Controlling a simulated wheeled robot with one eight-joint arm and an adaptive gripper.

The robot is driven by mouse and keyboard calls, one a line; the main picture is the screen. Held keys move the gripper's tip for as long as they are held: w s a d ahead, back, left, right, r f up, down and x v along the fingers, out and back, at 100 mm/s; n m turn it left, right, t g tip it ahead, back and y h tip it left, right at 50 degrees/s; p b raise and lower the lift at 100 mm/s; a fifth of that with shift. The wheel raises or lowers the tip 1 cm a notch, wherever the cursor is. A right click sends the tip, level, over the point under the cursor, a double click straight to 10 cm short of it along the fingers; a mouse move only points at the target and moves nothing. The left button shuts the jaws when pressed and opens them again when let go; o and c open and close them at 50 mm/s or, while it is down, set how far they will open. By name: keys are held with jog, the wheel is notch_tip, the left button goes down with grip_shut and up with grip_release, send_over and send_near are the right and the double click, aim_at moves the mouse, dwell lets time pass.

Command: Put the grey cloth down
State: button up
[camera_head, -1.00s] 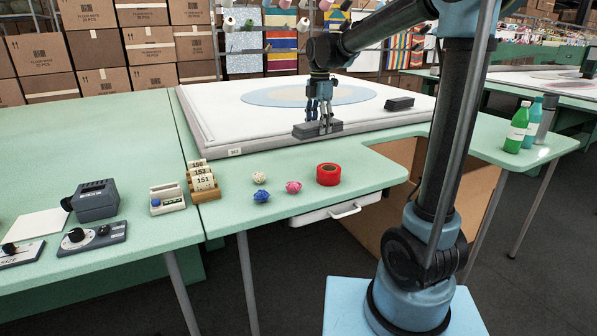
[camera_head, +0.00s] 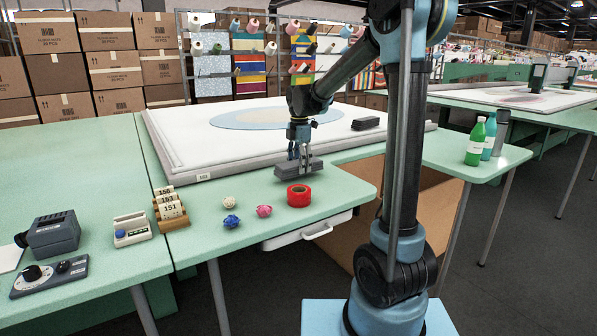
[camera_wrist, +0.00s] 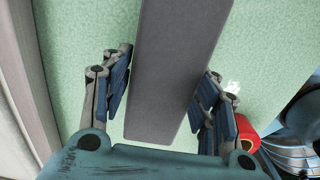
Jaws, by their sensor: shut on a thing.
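The grey cloth (camera_head: 298,169) is a long, flat-sided grey strip. My gripper (camera_head: 300,152) is shut on it, just in front of the white framed panel, behind the red tape roll. In the wrist view the cloth (camera_wrist: 172,70) runs between the two blue-grey fingers of my gripper (camera_wrist: 163,75), with green tabletop beneath. I cannot tell whether the cloth touches the table.
The red tape roll (camera_head: 299,195) and several small yarn balls (camera_head: 264,211) lie close in front. The white framed panel (camera_head: 190,165) bears a dark block (camera_head: 366,123). A numbered-tag holder (camera_head: 170,208) stands left.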

jog(key=shift+f, duration=1.15)
jog(key=o, duration=1.1)
